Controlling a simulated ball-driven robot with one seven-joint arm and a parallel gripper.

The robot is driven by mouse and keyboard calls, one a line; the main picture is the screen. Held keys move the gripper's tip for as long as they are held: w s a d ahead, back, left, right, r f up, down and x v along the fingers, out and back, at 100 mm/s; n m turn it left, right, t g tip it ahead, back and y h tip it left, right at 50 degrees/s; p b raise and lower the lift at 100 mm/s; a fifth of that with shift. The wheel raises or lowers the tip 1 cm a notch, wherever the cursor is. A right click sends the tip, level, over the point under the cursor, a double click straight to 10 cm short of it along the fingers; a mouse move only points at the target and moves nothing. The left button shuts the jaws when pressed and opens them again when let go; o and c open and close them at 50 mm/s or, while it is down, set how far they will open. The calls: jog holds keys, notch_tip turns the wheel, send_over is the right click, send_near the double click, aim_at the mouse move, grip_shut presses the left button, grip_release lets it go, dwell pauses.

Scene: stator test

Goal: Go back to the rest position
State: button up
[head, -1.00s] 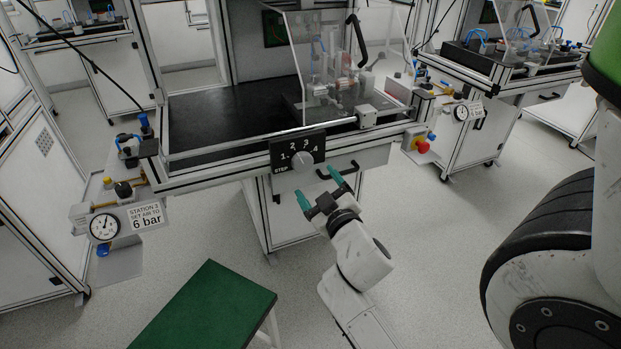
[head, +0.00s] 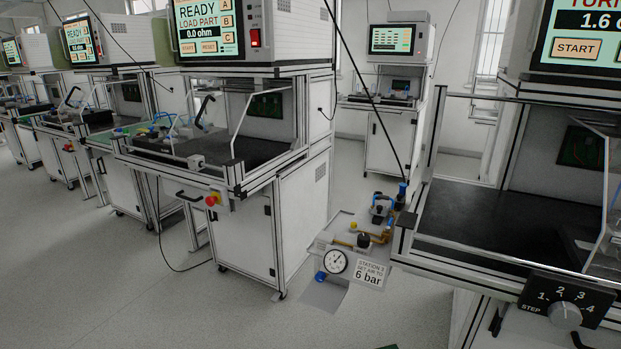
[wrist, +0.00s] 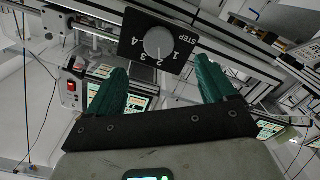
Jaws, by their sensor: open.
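My gripper (wrist: 160,68) shows in the wrist view with its two teal fingers spread and nothing between them. Beyond the fingertips is the grey step knob (wrist: 158,43) on its black panel, which appears upside down in this view. The fingers look clear of the knob, though the exact gap is hard to judge. In the head view the same kind of knob (head: 565,313) sits on the black step panel (head: 532,293) at the lower right.
The near bench (head: 480,226) has a dark top at the right. An air unit with a gauge (head: 336,261) and a 6 bar label juts from its left side. Another test station (head: 262,232) stands left of centre, with more behind. Open floor (head: 190,315) lies at lower left.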

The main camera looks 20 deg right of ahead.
jog(key=w+a+f+g+y+p, duration=0.1)
jog(key=a+f+g+y+p, duration=0.25)
jog(key=a, duration=0.25)
jog(key=a+f+g+y+p, duration=0.2)
jog(key=a+f+y+p, duration=0.2)
jog(key=a+y, duration=0.15)
jog(key=s+a+f+n+g+y+p, duration=0.1)
jog(key=s+a+n+g+y+p, duration=0.2)
jog(key=a, duration=0.9)
jog(key=s+g+y, duration=0.1)
jog(key=s+g, duration=0.1)
jog(key=s, duration=0.1)
jog(key=shift+a+f+p, duration=0.2)
jog(key=shift+f+p, duration=0.05)
jog(key=shift+p, duration=0.1)
dwell(1.5)
